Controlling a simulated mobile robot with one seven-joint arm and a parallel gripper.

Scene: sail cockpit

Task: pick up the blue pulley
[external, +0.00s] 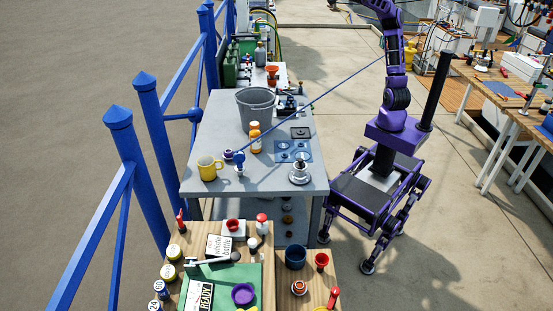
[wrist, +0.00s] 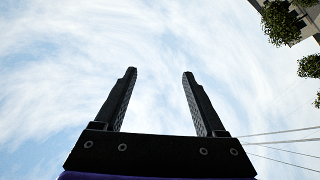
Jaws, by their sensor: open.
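A small blue fitting (external: 239,163), which looks like the blue pulley, stands on the grey table (external: 215,125) near its front left. A yellow mug (external: 208,169) is to its left and a small purple-blue round piece (external: 228,154) sits just behind it. A thin blue line runs from beside it up to the right. My gripper (wrist: 160,72) is open and empty in the wrist view, with only sky between its fingers. In the external view my arm rises out of the top of the picture, so the gripper does not show there.
A grey bucket (external: 256,106), orange bottles (external: 255,136), a blue mat (external: 293,151) and a metal winch-like piece (external: 300,171) share the table. Blue railing posts (external: 132,165) stand at the left. A cluttered wooden bench (external: 205,226) is in front. Open floor (external: 460,230) lies to the right.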

